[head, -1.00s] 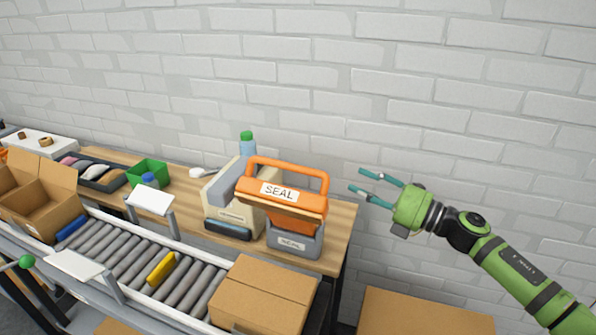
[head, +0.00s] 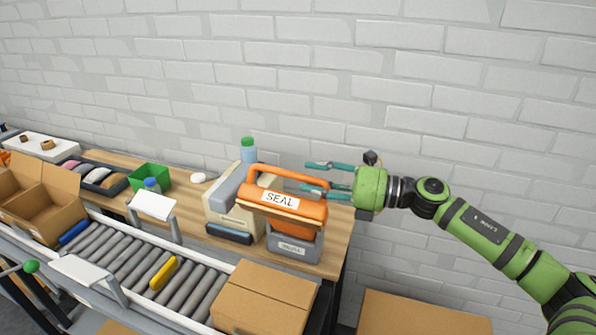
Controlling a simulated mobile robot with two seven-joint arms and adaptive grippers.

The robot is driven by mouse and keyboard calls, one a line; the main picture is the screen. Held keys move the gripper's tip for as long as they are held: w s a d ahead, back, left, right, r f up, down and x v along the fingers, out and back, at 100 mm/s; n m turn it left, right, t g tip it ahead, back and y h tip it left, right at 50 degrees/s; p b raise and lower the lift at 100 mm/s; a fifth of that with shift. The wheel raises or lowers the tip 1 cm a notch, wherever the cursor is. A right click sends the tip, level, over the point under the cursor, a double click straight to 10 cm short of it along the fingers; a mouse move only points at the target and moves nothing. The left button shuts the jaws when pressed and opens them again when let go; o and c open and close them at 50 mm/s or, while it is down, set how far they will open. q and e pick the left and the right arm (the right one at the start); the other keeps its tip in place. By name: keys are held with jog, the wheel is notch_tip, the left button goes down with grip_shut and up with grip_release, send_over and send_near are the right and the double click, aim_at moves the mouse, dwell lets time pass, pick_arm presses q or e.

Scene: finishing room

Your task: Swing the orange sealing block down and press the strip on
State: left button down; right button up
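The orange sealing block (head: 298,206), labelled SEAL, has a looped orange handle (head: 285,175) on top. It is raised and tilted above a grey base (head: 294,245) with a label of its own; the strip cannot be made out. My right gripper (head: 307,176) is open, reaching in from the right with its teal fingers apart. One finger is above the handle's right end and the other is lower, by the handle opening. I cannot tell whether they touch it. My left gripper is not in view.
A beige-grey machine (head: 233,208) and a blue bottle with a green cap (head: 249,151) stand left of the block. A closed carton (head: 262,295) sits in front on the roller conveyor (head: 120,258). The bench (head: 338,235) ends just right of the block. A brick wall is behind.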

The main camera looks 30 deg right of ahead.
aim_at(298, 174)
jog(key=p+x, duration=0.1)
jog(key=x, duration=0.2)
jog(key=shift+r, duration=0.15)
jog(key=shift+w+a, duration=0.35)
grip_shut()
